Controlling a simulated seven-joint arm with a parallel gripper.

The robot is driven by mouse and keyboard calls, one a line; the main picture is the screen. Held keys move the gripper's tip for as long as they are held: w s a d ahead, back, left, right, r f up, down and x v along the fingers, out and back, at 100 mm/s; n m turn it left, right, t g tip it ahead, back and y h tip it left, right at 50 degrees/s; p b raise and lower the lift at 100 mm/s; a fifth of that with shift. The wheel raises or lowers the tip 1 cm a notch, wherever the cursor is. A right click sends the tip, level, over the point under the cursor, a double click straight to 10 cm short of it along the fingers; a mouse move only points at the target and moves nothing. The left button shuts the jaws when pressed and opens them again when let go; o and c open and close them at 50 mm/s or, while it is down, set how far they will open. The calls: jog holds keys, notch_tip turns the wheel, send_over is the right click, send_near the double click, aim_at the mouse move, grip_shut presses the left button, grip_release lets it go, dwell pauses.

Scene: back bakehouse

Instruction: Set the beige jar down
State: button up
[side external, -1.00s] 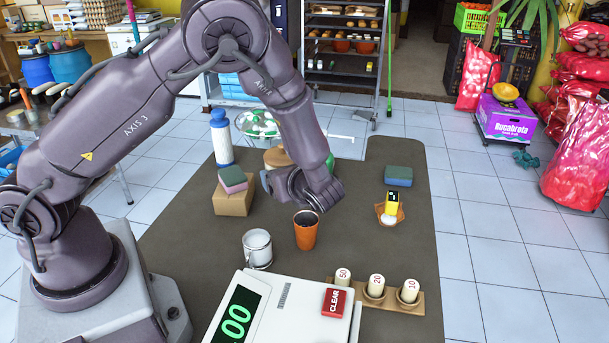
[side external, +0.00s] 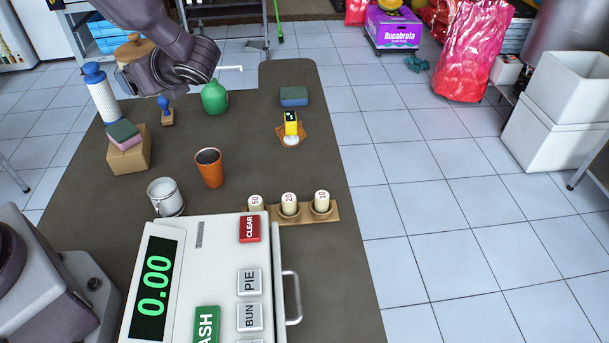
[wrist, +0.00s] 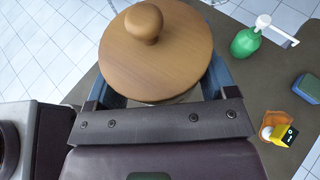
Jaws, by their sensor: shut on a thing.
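The beige jar has a round wooden lid with a knob, and its lid (wrist: 155,50) fills the upper middle of the wrist view. My gripper (wrist: 157,88) is shut on the jar, with a blue-grey finger on each side of it. The jar's body is mostly hidden under the lid. In the side view the jar (side external: 134,48) is at the upper left, partly behind my gripper (side external: 140,78), and appears held above the dark table (side external: 255,185). Its underside is hidden there, so the height is hard to tell.
Near the jar are a white bottle with blue cap (side external: 102,97), a blue-handled stamp (side external: 166,112), a green dispenser (side external: 214,97), and sponges on a box (side external: 128,157). An orange cup (side external: 209,170), metal mug (side external: 166,198) and till (side external: 190,285) stand nearer. Bare table lies right of the cup.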

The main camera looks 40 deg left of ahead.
jog(key=s+d+f+n+g+h, duration=0.45)
jog(key=n+g+h, duration=0.3)
jog(key=n, duration=0.25)
jog(key=s+d+f+n+g+h, duration=0.35)
jog(key=d+n+g+h, duration=0.2)
jog(key=n+h, duration=0.4)
jog(key=w+d+r+n+t+h, duration=0.5)
jog(key=w+r+n+t+h, duration=0.5)
jog(key=n+t, duration=0.75)
notch_tip(320, 180, down, 12)
jog(key=w+n, duration=0.2)
jog(key=w+d+f, duration=0.2)
jog(key=w+f, duration=0.2)
jog(key=w, duration=0.4)
jog(key=shift+g, duration=0.45)
jog(key=w+f, duration=0.3)
jog(key=f, duration=0.1)
jog(key=shift+w+d, duration=0.25)
jog(key=shift+w+d+f, duration=0.1)
jog(key=shift+w+f, duration=0.45)
jog(key=shift+w, duration=0.05)
jog(key=shift+w+f, duration=0.15)
jog(key=shift+f, duration=0.75)
jog(key=shift+w+f, duration=0.1)
jog(key=shift+f, duration=0.8)
